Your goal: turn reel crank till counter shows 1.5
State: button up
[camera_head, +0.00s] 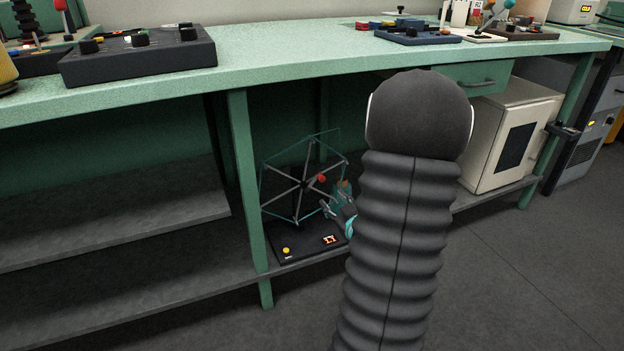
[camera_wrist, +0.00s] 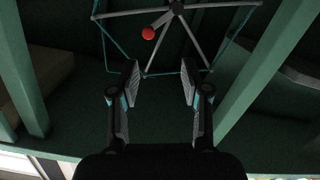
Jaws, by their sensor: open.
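The reel (camera_head: 300,190) is a spoked wheel with a teal rim on a black base (camera_head: 283,243), standing on the lower shelf under the green bench. Its crank ends in a red knob (camera_head: 321,178) near the hub. The lit orange counter (camera_head: 330,240) on the base is too small to read. My gripper (camera_head: 334,203) is beside the reel at its right, partly hidden by my arm. In the wrist view my gripper (camera_wrist: 160,82) is open and empty; the red knob (camera_wrist: 148,33) appears beyond its fingertips, apart from them, near the hub (camera_wrist: 176,6).
A green bench leg (camera_head: 245,185) stands close left of the reel, and the bench top (camera_head: 300,62) is overhead. A yellow button (camera_head: 286,250) sits on the reel base. A cream cabinet (camera_head: 485,130) stands on the shelf to the right. The lower left shelf (camera_head: 110,225) is bare.

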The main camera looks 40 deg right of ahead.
aim_at(323, 180)
jog(key=shift+t, duration=0.6)
jog(key=x, duration=0.4)
jog(key=d+x, duration=0.1)
jog(key=x, duration=0.3)
jog(key=d+f+p+x, duration=0.1)
jog(key=x, duration=0.3)
jog(key=shift+s, duration=0.3)
grip_shut()
